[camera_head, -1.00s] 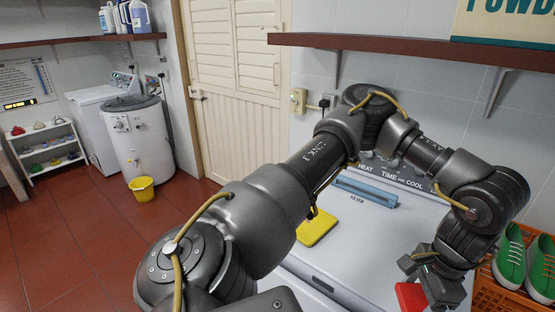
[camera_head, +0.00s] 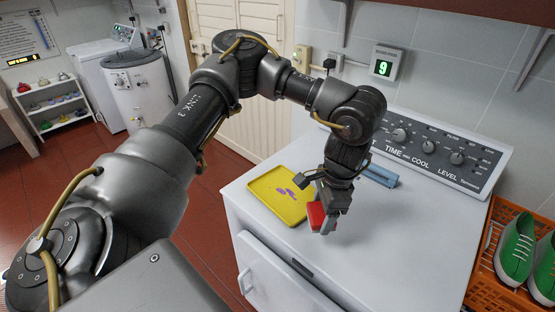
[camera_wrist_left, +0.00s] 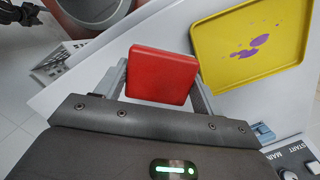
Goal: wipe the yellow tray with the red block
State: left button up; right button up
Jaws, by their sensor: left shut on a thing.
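The yellow tray (camera_head: 262,187) lies flat on the white machine top, with purple stains (camera_head: 292,191) on its surface. It also shows in the left wrist view (camera_wrist_left: 225,72), stains included. My left gripper (camera_head: 322,218) is shut on the red block (camera_head: 315,214), just right of the tray's near right edge in the head view. My right gripper is not in view.
A blue filter strip (camera_head: 379,175) lies behind the gripper, before the control panel (camera_head: 425,148). An orange crate (camera_head: 482,270) with green shoes (camera_head: 515,250) stands at the right. The machine top (camera_head: 400,245) is clear in front.

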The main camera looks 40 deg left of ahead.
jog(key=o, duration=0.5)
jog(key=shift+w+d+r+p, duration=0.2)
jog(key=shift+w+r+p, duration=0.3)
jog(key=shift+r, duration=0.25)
pick_arm(q)
jog(key=w+a+m+t+p, duration=0.1)
jog(key=w+a+m, duration=0.2)
jog(key=a+m, duration=0.6)
jog(key=w+a+m+t+h+p, duration=0.1)
jog(key=w+a+m+t, duration=0.1)
jog(key=a+m, duration=0.8)
jog(key=w+m, duration=0.1)
jog(key=m, duration=0.7)
jog(key=shift+w+a+m+p, duration=0.15)
jog(key=shift+w+m+p, duration=0.25)
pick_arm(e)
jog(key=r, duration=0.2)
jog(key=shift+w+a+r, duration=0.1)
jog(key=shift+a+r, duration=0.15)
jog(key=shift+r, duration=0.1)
